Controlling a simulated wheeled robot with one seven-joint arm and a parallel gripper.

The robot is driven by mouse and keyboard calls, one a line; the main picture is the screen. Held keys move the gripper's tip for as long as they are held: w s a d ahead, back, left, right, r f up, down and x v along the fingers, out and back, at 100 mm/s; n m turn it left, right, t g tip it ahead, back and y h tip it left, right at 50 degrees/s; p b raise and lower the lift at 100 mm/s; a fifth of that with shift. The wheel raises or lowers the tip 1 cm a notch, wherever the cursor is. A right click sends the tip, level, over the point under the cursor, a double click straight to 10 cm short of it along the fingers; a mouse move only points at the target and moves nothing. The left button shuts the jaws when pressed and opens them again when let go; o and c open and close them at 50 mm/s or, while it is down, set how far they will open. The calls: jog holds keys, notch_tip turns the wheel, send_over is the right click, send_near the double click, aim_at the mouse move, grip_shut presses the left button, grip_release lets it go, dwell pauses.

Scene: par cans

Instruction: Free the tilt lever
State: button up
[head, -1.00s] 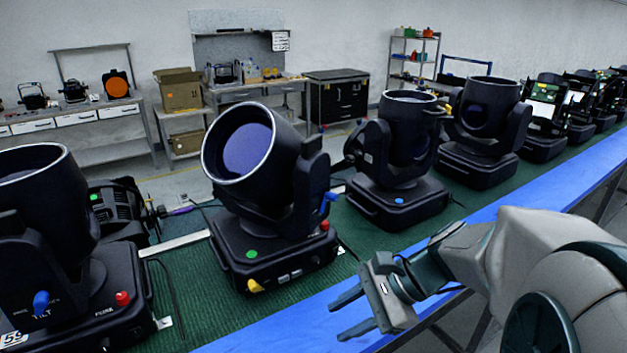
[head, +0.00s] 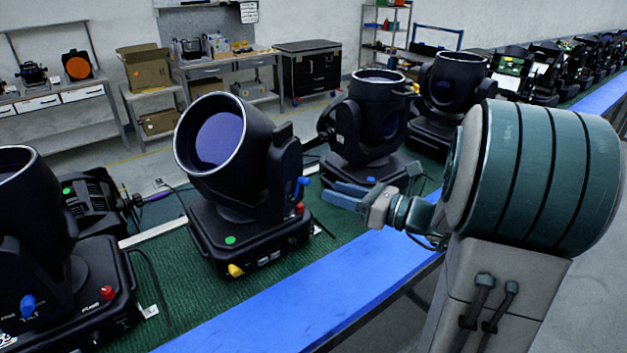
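A black moving-head light (head: 245,190) stands on the green belt in the middle, its wide lens tilted up to the left. A blue lever (head: 302,186) sticks out from the right side of its yoke. On the left light, another blue lever (head: 27,307) sits by lettering that reads TILT. My gripper (head: 328,193) is empty, with its fingers pointing left toward the middle light's blue lever, a short way to its right. The fingers look apart, seen nearly edge-on.
More lights stand along the belt, one (head: 370,125) just behind my gripper and one (head: 75,270) at the left. A blue rail (head: 290,310) edges the belt on the near side. Workbenches (head: 60,100) and a black cabinet (head: 308,72) line the back.

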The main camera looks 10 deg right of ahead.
aim_at(309, 183)
jog(key=p+x, duration=0.1)
jog(key=x, duration=0.5)
jog(key=shift+w+a, duration=0.15)
jog(key=shift+a, duration=0.1)
